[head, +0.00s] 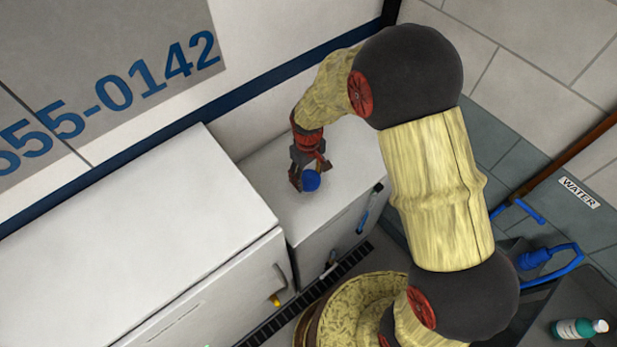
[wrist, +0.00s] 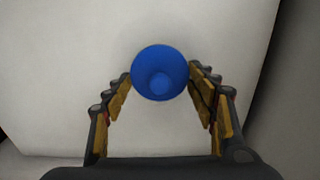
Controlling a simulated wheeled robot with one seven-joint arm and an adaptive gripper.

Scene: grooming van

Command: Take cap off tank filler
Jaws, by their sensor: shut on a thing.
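The blue cap (head: 311,181) is over the top of the low white tank (head: 262,192), against the van's side. In the wrist view the cap (wrist: 160,73) is a round blue disc with a smaller lighter circle in it. My gripper (head: 308,174) reaches down from above and is shut on the cap, one finger on each side; its fingers also show in the wrist view (wrist: 161,80). The filler neck is hidden beneath the cap. I cannot tell whether the cap sits on the neck or is clear of it.
A larger white cabinet (head: 150,245) stands left of the tank, slightly higher. Handles and a small yellow tap (head: 274,300) are on the front faces.

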